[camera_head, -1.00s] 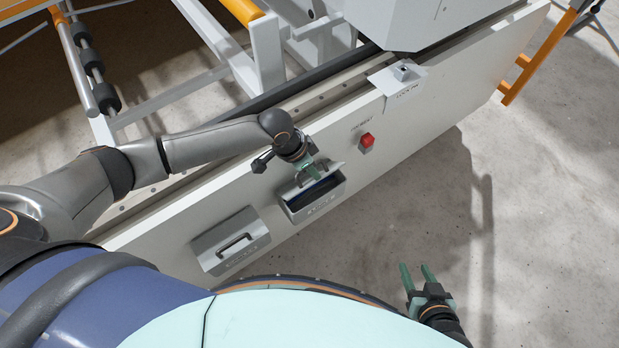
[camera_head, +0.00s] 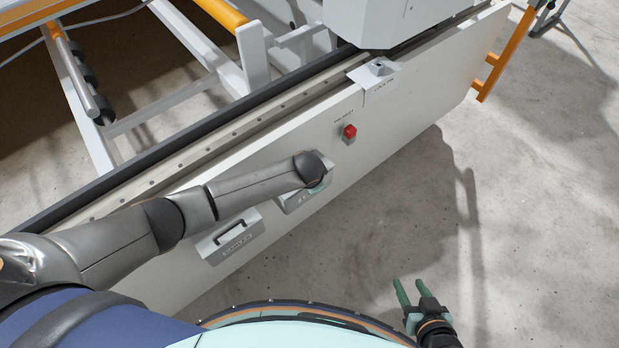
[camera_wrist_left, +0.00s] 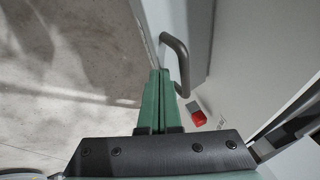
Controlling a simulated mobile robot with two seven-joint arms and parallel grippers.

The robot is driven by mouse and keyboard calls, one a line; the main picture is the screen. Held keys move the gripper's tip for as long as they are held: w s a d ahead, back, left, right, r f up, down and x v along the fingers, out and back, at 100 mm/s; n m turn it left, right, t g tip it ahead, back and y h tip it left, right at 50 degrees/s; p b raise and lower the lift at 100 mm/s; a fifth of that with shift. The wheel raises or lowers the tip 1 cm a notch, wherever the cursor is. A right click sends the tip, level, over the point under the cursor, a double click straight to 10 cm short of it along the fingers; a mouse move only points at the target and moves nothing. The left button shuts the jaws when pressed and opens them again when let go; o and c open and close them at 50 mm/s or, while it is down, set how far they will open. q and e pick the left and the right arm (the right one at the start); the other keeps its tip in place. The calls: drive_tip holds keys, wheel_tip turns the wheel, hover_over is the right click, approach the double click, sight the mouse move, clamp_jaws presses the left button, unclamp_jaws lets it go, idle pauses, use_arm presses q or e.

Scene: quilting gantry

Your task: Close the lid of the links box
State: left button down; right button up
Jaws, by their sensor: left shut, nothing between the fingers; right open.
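The links box (camera_head: 290,204) is on the white front panel, partly behind my left wrist. Its label is too small to read. No dark opening shows on it, but the arm hides much of the lid. In the left wrist view, the lid's grey bar handle (camera_wrist_left: 181,62) is beside the fingertips of my left gripper (camera_wrist_left: 160,75). That gripper is shut and empty; I cannot tell whether it touches the lid. In the head view it is mostly hidden by its own wrist. My right gripper (camera_head: 403,292) is open and empty, low over the floor, away from the panel.
A second box (camera_head: 230,238) with a handle, its lid down, sits left of the links box. A red button (camera_head: 349,131) is above right on the panel, and a white bracket (camera_head: 374,72) is farther up. The floor (camera_head: 400,200) right of the panel is clear.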

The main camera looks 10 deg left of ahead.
use_arm(q)
drive_tip(key=shift+s+d+f, duration=0.1)
drive_tip(key=shift+d+f, duration=0.1)
drive_tip(key=shift+f, duration=0.25)
use_arm(e)
drive_tip(key=shift+w, duration=0.1)
use_arm(q)
drive_tip(key=shift+f, duration=0.1)
use_arm(e)
drive_tip(key=shift+r, duration=0.15)
